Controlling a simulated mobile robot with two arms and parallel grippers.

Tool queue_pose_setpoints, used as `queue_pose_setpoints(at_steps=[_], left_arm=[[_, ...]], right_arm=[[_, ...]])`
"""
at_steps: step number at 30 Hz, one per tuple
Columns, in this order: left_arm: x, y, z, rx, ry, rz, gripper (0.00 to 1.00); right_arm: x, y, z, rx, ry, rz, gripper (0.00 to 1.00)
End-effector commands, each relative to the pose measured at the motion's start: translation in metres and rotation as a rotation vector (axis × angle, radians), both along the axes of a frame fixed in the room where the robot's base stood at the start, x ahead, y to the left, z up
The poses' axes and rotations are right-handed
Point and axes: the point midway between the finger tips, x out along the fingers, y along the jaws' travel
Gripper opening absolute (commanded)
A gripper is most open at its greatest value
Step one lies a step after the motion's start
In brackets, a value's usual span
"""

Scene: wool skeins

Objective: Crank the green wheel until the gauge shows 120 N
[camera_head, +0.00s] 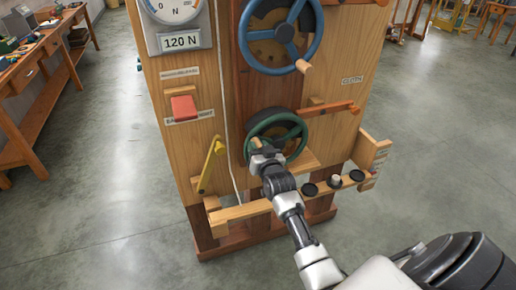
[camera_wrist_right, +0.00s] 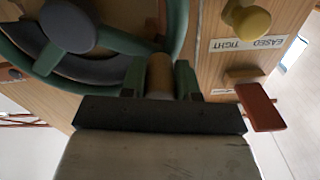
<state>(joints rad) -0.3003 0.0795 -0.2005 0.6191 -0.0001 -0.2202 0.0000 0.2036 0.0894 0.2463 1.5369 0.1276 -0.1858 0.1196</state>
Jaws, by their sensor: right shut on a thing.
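The green wheel (camera_head: 294,131) is mounted low on the front of a wooden machine. My right gripper (camera_head: 257,147) is at the lower left of its rim. In the right wrist view the green wheel (camera_wrist_right: 128,42) fills the upper left, and my right gripper (camera_wrist_right: 160,78) is shut on its wooden crank handle (camera_wrist_right: 160,72), one finger on each side. The gauge (camera_head: 174,8) is at the top left of the machine, with its dial cut off by the picture edge and its needle not readable. A display (camera_head: 180,41) under the dial reads 120 N. My left gripper is not in view.
A blue wheel (camera_head: 312,42) is above the green one. A red block (camera_head: 184,107), a yellow lever (camera_head: 207,172) and an orange lever (camera_head: 333,108) surround it. A low wooden shelf with black knobs (camera_head: 309,189) is below right. A workbench (camera_head: 35,55) stands far left; the floor between is clear.

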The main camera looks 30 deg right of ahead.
Motion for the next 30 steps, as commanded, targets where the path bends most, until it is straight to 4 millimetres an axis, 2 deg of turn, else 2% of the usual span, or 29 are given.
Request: queue_pose_setpoints(at_steps=[5,11,19,20,21,24,30], left_arm=[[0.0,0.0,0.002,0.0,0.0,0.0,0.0],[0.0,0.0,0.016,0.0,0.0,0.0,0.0],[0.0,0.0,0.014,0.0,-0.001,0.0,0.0],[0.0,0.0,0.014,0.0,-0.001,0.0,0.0],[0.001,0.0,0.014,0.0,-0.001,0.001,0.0],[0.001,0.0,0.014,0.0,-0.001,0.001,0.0],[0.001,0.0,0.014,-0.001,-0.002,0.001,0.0]], right_arm=[[0.0,0.0,0.001,0.006,-0.001,0.0,0.0],[-0.001,-0.005,0.013,0.108,-0.026,0.0,0.0],[-0.001,-0.006,0.011,0.122,-0.03,0.0,0.0],[-0.001,-0.006,0.011,0.122,-0.03,0.0,0.35],[-0.001,-0.006,0.011,0.121,-0.03,0.0,0.41],[-0.001,-0.006,0.011,0.12,-0.03,0.0,0.56],[-0.001,-0.006,0.01,0.12,-0.029,0.0,0.56]])
